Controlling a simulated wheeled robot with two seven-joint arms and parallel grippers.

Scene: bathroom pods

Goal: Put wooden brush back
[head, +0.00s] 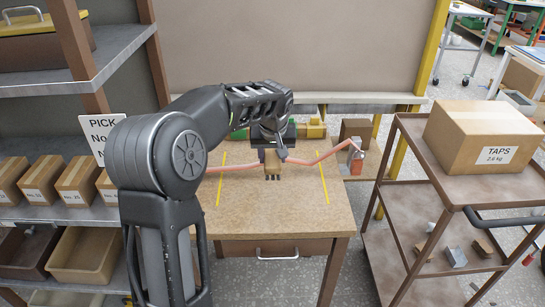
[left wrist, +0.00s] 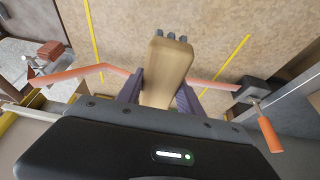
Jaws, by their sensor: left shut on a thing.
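My left gripper (head: 272,153) is shut on a wooden brush (head: 273,170), a light-brown block with dark tufts at its lower end. In the left wrist view the brush (left wrist: 168,65) stands between the two purple fingers of the left gripper (left wrist: 160,93), with its grey tufts pointing away from me. The brush is over the middle of the wooden table (head: 280,217), between two yellow lines. I cannot tell whether the tufts touch the tabletop. My right gripper is in neither view.
A brown trolley (head: 408,195) with a TAPS box (head: 480,130) stands right. Shelves with boxes (head: 78,178) stand left. The table's front is clear.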

